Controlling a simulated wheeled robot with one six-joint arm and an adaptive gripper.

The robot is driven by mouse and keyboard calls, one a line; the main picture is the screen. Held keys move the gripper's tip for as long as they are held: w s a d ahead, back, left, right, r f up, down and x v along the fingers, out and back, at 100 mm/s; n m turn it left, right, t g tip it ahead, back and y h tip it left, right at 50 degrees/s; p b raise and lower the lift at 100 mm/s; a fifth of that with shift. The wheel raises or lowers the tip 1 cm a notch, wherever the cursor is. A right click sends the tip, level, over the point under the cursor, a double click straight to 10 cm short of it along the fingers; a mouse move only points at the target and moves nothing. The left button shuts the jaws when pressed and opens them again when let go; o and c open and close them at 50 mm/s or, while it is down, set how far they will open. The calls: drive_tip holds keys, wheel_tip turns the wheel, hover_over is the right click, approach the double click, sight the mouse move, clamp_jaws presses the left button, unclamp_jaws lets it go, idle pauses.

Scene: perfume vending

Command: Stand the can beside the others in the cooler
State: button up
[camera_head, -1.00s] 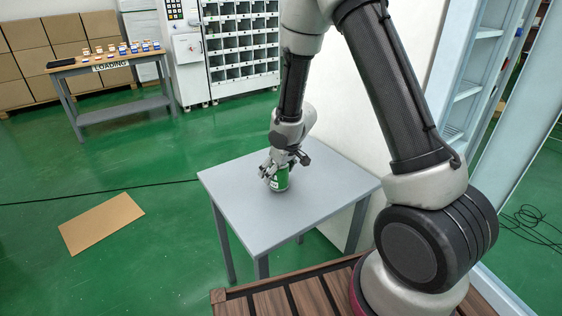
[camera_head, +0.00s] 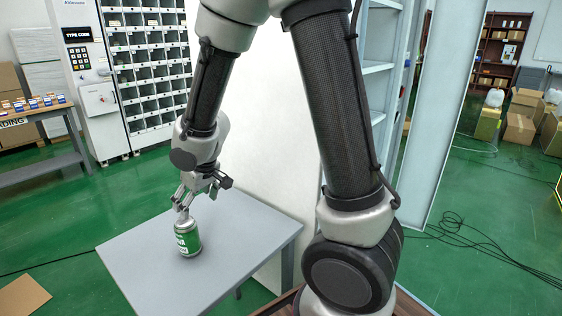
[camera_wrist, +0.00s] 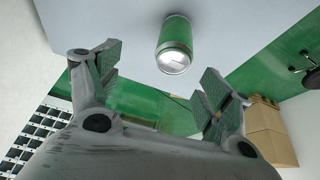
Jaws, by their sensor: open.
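A green and white can (camera_head: 187,238) with a silver top stands upright on the grey table (camera_head: 140,262). In the wrist view, the can (camera_wrist: 175,45) shows beyond the fingertips, between them and nearer the right finger. My gripper (camera_head: 182,203) is open and empty, just above the can's top in the head view. Its two spread fingers also show in the wrist view (camera_wrist: 160,80). A pale cabinet with shelves (camera_head: 378,68), which looks like the cooler, stands behind my arm. No other cans show in it; my arm hides part of it.
A white panel (camera_head: 265,130) rises along the table's far right side. A vending machine with many compartments (camera_head: 150,75) stands at the back left, beside a table (camera_head: 40,170) with small boxes. Black cable (camera_head: 465,235) lies on the green floor at right.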

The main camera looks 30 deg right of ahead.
drive_tip(key=s+d+r+m+h, duration=0.1)
drive_tip(key=s+d+r+m, duration=0.2)
drive_tip(key=s+d+r, duration=1.1)
drive_tip(key=d+r, duration=0.2)
drive_tip(key=d, duration=0.1)
drive_tip(key=shift+m+h, duration=0.4)
drive_tip(key=shift+o, duration=0.5)
drive_tip(key=s+d+r, duration=0.1)
drive_tip(key=s+r, duration=0.1)
drive_tip(key=s, duration=0.7)
drive_tip(key=shift+d+m, duration=0.25)
drive_tip(key=shift+m, duration=0.15)
